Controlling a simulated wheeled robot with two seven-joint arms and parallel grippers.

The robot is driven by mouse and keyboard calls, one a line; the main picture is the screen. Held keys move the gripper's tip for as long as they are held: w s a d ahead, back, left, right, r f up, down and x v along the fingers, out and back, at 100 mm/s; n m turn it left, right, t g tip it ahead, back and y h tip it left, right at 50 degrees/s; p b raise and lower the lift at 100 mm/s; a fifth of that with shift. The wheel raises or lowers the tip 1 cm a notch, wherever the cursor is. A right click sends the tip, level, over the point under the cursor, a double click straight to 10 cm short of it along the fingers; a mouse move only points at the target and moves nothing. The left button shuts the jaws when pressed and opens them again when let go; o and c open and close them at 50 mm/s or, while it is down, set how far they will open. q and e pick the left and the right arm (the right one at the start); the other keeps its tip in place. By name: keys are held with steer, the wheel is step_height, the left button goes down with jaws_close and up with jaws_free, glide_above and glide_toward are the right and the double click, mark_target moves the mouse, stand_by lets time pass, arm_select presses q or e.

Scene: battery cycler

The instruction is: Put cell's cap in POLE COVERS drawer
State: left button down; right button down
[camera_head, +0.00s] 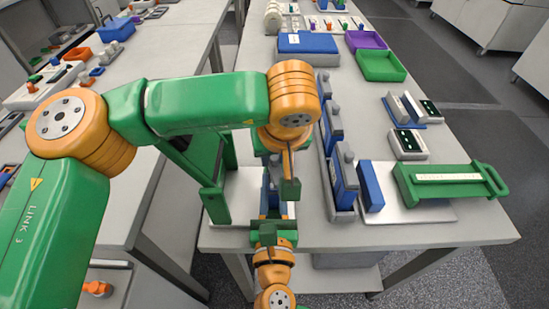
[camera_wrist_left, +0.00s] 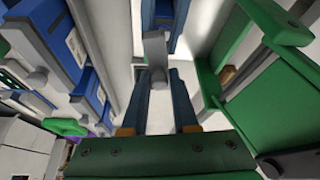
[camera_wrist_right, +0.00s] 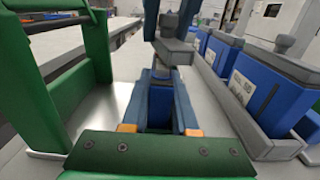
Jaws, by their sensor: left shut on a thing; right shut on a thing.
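My left gripper (camera_wrist_left: 160,85) is shut on a grey cap (camera_wrist_left: 155,48); the cap also shows in the right wrist view (camera_wrist_right: 170,50), above my right fingers. My right gripper (camera_wrist_right: 160,85) is shut on a blue cell (camera_wrist_right: 160,108), partly hidden by its fingers. A small grey terminal (camera_wrist_right: 160,74) shows between cap and cell; I cannot tell whether the cap touches it. In the head view my left gripper (camera_head: 276,186) is close above my right gripper (camera_head: 270,214), beside a green frame. No label reading POLE COVERS is legible.
A grey rack (camera_head: 341,213) with several capped blue cells stands just right of the grippers. The green frame (camera_head: 217,201) stands close on the left. A green handled tray (camera_head: 450,197) is at right, and purple (camera_head: 366,40) and green (camera_head: 381,68) bins are farther back.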

mark_target(275, 157)
arm_select(q)
steer(key=shift+r, duration=0.4)
arm_select(e)
steer(key=shift+f, duration=0.1)
arm_select(q)
step_height(275, 157, up, 4)
steer(key=shift+r, duration=0.1)
arm_select(e)
steer(key=c, duration=0.6)
jaws_free()
steer(key=shift+w, duration=0.1)
